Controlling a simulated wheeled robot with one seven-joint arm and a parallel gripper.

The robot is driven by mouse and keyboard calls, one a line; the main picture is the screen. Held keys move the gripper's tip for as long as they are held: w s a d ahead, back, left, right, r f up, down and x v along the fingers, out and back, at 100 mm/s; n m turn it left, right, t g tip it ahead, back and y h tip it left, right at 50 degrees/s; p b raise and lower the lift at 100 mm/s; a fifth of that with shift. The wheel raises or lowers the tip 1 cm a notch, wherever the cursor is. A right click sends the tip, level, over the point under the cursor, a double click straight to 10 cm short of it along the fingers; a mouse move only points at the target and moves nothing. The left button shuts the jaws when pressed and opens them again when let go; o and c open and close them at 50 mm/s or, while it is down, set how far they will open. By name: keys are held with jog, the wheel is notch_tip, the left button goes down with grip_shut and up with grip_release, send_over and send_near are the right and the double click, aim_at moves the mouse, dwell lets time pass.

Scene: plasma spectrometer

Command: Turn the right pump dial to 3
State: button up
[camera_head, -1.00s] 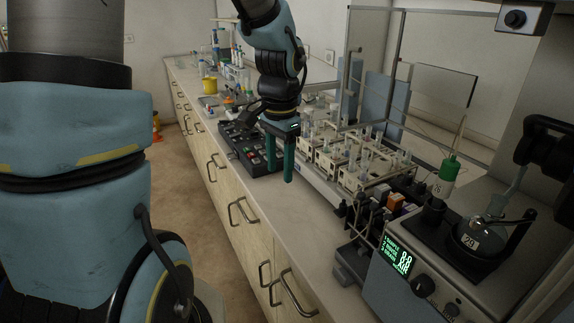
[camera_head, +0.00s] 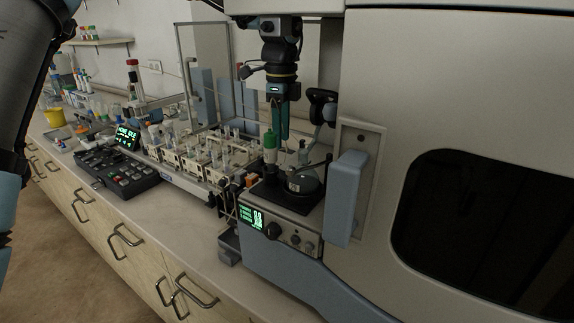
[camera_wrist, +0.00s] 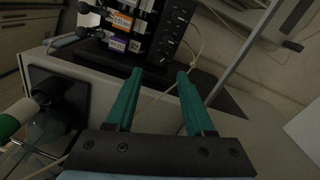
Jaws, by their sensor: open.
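The pump unit (camera_head: 283,262) stands on the bench at centre right, with a lit green display (camera_head: 251,217) on its front. Dark round dials sit right of the display: a larger left one (camera_head: 273,230) and smaller right ones (camera_head: 295,239). Their markings are too small to read. My gripper (camera_head: 279,137) hangs above and behind the unit's top, fingers pointing down, apart from the dials. In the wrist view its two teal fingers (camera_wrist: 160,76) are spread with nothing between them.
A green-capped bottle (camera_head: 270,147) and a round black-topped part (camera_head: 303,181) stand on the unit. A blue-grey handle (camera_head: 345,199) and large white cabinet (camera_head: 455,75) are close right. A sample rack (camera_head: 205,160) and keypad (camera_head: 118,172) lie left. The bench front (camera_head: 180,228) is clear.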

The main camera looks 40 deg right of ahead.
jog(key=shift+s+d+f, duration=0.1)
jog(key=shift+s+f, duration=0.05)
jog(key=shift+f, duration=0.1)
jog(key=shift+f+p, duration=1.4)
jog(key=shift+f, duration=2.05)
grip_shut()
